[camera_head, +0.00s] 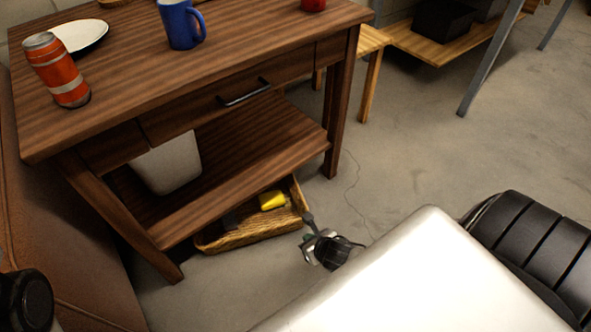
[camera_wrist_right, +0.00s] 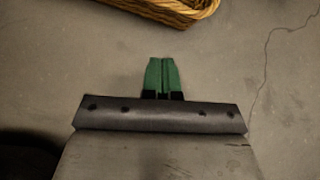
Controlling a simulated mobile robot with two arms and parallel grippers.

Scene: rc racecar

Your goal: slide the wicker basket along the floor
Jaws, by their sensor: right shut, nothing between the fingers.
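The wicker basket (camera_head: 246,235) is on the floor, partly under the lower shelf of the wooden table, with a yellow thing (camera_head: 272,200) and a dark thing inside. Its far part is hidden by the shelf. My right gripper (camera_head: 308,244) is just right of the basket's near right end, low over the floor. In the right wrist view the green fingertips (camera_wrist_right: 162,76) are shut together with nothing between them. The basket's rim (camera_wrist_right: 180,10) shows there at the top, apart from the fingertips. My left gripper is not in view.
The wooden table (camera_head: 190,75) stands over the basket, bearing an orange can (camera_head: 57,70), a blue mug (camera_head: 181,24) and a white plate (camera_head: 80,36). A white bin (camera_head: 168,163) is on its lower shelf. The concrete floor (camera_head: 400,150) to the right is clear.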

